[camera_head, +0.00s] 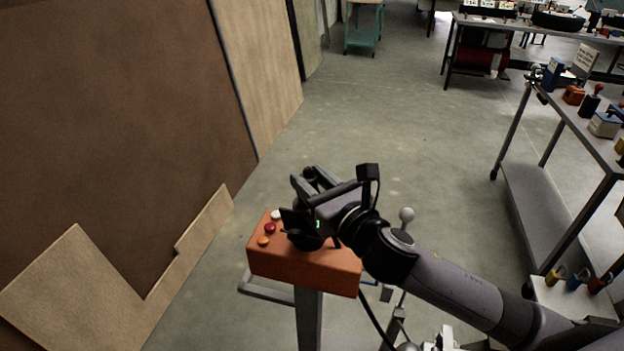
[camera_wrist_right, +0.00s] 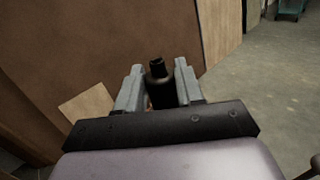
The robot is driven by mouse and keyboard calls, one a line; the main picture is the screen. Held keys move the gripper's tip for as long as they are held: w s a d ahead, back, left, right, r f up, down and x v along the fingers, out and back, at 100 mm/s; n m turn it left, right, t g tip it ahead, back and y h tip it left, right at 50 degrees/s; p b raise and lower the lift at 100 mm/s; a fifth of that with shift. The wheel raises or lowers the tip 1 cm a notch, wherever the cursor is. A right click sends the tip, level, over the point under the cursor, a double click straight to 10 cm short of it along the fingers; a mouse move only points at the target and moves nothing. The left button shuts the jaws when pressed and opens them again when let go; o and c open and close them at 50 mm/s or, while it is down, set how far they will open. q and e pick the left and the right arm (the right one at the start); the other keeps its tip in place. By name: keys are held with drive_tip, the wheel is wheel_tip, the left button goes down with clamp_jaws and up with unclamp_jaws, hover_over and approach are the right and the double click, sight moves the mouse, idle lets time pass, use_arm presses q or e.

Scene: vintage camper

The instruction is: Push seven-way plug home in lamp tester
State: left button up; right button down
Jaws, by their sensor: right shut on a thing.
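The lamp tester (camera_head: 305,269) is an orange box on a grey post, with white, red and amber lamps on the left of its top. My right gripper (camera_head: 306,182) is above the tester's top. In the right wrist view my right gripper (camera_wrist_right: 160,85) is shut on a black plug (camera_wrist_right: 158,72), which stands up between the two grey fingers. Whether the plug is in a socket is hidden by the gripper and wrist. My left gripper is not in view.
A brown panel wall (camera_head: 110,120) with torn wood sheeting (camera_head: 75,290) stands to the left. A metal workbench (camera_head: 560,190) with several small items is on the right. A dark cable (camera_head: 372,318) hangs beside the tester. The concrete floor (camera_head: 385,130) beyond is clear.

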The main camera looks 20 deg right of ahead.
drive_tip(key=shift+f+b, duration=0.6)
drive_tip(key=shift+f, duration=0.4)
drive_tip(key=c, duration=0.6)
unclamp_jaws()
drive_tip(key=shift+f, duration=0.1)
drive_tip(key=shift+c, duration=0.2)
drive_tip(key=shift+s, duration=0.1)
drive_tip(key=shift+s+d+f, duration=0.1)
drive_tip(key=shift+s+d, duration=0.05)
drive_tip(key=shift+s, duration=0.4)
drive_tip(key=v, duration=0.6)
drive_tip(key=shift+r+b, duration=0.25)
drive_tip(key=shift+b, duration=0.2)
